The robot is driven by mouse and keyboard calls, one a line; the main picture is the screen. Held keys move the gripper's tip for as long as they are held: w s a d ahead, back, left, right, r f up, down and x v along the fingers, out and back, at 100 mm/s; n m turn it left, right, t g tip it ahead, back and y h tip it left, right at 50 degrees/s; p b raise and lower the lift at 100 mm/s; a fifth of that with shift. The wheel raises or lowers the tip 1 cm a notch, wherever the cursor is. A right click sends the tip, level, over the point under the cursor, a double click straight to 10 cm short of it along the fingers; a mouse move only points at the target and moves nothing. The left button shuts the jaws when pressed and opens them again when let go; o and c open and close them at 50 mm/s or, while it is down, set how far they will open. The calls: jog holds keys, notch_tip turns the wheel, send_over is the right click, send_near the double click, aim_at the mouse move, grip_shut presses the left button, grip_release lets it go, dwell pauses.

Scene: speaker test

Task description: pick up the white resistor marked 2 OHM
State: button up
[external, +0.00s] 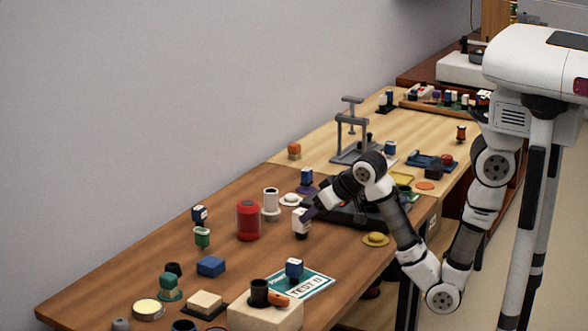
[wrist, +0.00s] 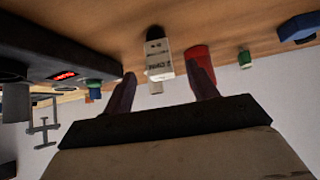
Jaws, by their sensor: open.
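A white block with a black base and dark lettering, which looks like the resistor (external: 301,220), stands upright on the brown table. In the wrist view the white block (wrist: 157,62) shows between my fingers, its base toward the top of the picture. The lettering is too small to read surely. My gripper (external: 311,211) is right beside the block, on its right side in the external view. In the wrist view my gripper (wrist: 164,66) has its two fingers apart, with one on each side of the block. I cannot tell whether either finger touches it.
A red cylinder (external: 248,221) stands to the left of the block, and a white cylinder (external: 270,200) stands behind it. A dark device (wrist: 65,50) with a red display is close on the other side. A yellow piece (external: 376,239) lies to the right.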

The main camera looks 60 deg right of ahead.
aim_at(298, 225)
jog(key=p+x, duration=0.1)
jog(key=x, duration=0.7)
jog(key=shift+w+d+f, duration=0.1)
jog(key=shift+w+f, duration=0.1)
jog(key=shift+w, duration=0.05)
jog(key=c, duration=1.1)
